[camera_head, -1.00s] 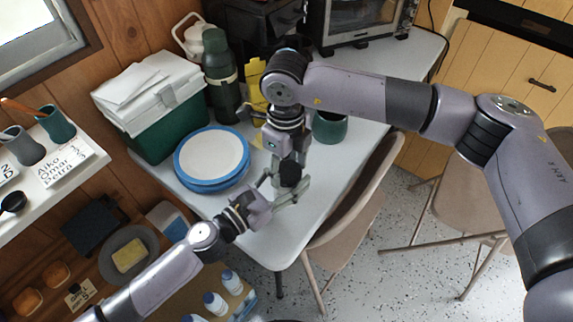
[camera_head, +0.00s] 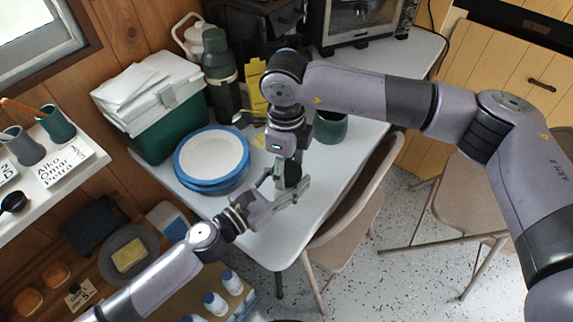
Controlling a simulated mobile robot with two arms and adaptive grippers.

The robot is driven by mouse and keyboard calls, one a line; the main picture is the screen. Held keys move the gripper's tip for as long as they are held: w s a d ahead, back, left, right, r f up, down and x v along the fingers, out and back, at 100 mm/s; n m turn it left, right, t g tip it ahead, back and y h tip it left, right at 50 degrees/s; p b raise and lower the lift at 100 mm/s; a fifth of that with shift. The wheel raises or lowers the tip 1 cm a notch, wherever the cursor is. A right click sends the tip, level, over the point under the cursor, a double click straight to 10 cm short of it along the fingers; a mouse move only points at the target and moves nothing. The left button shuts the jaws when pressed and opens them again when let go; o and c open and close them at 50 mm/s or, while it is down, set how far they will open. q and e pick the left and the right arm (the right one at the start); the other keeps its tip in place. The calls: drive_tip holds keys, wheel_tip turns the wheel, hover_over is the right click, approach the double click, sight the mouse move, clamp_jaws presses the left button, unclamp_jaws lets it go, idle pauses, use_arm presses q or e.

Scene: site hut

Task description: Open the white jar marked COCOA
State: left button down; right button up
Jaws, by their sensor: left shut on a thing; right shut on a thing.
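My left gripper (camera_head: 285,194) comes in low from the left, over the table's front edge, with its fingers around something at the spot where the two grippers meet. My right gripper (camera_head: 291,178) points straight down from above at the same spot, its fingers closed. The white COCOA jar and its lid are almost wholly hidden by the grippers. I cannot read its marking or tell whether lid and jar are apart.
Blue-rimmed plates (camera_head: 212,158) are stacked left of the grippers. A green-and-white cooler (camera_head: 165,125), a green flask (camera_head: 219,75) and a toaster oven (camera_head: 365,22) stand behind. A green pot (camera_head: 330,127) is close to the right arm. A folding chair (camera_head: 352,215) stands at the table's right side.

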sight(287, 171)
drive_tip(key=shift+r, duration=0.15)
use_arm(q)
drive_tip(key=shift+a, duration=0.1)
use_arm(e)
drive_tip(key=shift+r, duration=0.95)
drive_tip(key=shift+r, duration=0.1)
drive_tip(key=shift+r, duration=1.95)
use_arm(q)
drive_tip(key=c, duration=0.6)
unclamp_jaws()
